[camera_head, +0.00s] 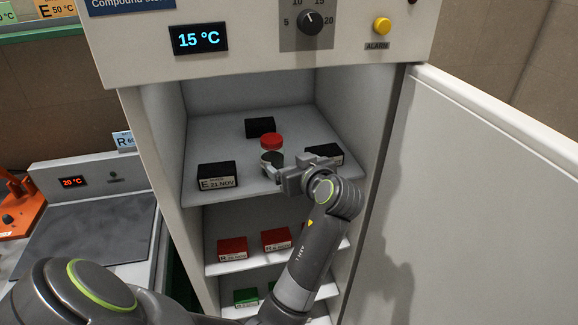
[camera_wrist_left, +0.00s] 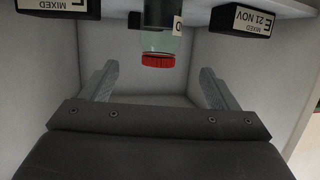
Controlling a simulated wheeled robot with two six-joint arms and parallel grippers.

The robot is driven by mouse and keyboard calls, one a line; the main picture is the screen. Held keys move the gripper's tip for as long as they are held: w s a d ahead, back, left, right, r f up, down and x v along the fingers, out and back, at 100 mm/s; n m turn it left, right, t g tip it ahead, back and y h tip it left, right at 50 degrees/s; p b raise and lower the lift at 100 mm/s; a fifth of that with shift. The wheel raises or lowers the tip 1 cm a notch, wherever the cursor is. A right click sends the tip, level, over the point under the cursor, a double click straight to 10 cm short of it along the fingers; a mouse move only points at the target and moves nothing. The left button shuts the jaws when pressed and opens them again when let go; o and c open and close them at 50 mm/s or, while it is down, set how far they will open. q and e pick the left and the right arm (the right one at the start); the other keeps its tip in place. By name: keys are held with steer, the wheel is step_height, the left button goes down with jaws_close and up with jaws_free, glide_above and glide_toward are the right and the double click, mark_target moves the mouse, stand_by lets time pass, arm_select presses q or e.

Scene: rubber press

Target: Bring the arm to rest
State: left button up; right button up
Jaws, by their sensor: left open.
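My left gripper (camera_head: 287,173) reaches into the open cabinet at its top shelf (camera_head: 215,135). In the left wrist view its two fingers (camera_wrist_left: 160,70) are spread apart with nothing held between them. A clear jar with a red lid (camera_head: 271,141) and dark contents stands upright on the shelf, just beyond the fingers. In the left wrist view the jar's red lid (camera_wrist_left: 158,60) shows upside down, centred ahead of the finger gap. I cannot tell whether a finger touches the jar. My right gripper is in neither view.
Black blocks stand around the jar: one at front left (camera_head: 217,176), one behind (camera_head: 260,127), one at right (camera_head: 325,152) partly behind my gripper. Red blocks (camera_head: 232,248) fill a lower shelf. The open door (camera_head: 490,180) is at right, a bench plate (camera_head: 85,235) at left.

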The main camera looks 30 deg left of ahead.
arm_select(q)
steer(key=s+a+f+m+g+h, duration=0.25)
steer(key=s+f+m+h, duration=0.35)
steer(key=s+f, duration=1)
steer(key=s+d+f+m+g+h, duration=0.1)
steer(key=s+d+f+m+h, duration=0.2)
steer(key=s, duration=0.5)
steer(key=s+d+f+m+g+h, duration=0.1)
steer(key=s+f+m+h, duration=0.1)
steer(key=s+f, duration=0.45)
step_height(320, 180, down, 27)
steer(key=s+a+b, duration=0.1)
steer(key=a+b, duration=0.1)
steer(key=b, duration=0.3)
steer(key=s+d+f+g+b, duration=0.1)
steer(key=s+f+b, duration=0.1)
steer(key=s+f, duration=0.5)
steer(key=s+d+f+g+b, duration=0.1)
steer(key=s+f+b, duration=0.1)
steer(key=s+f, duration=0.6)
step_height(320, 180, down, 6)
steer(key=shift+s+f, duration=0.1)
steer(key=shift+s, duration=0.1)
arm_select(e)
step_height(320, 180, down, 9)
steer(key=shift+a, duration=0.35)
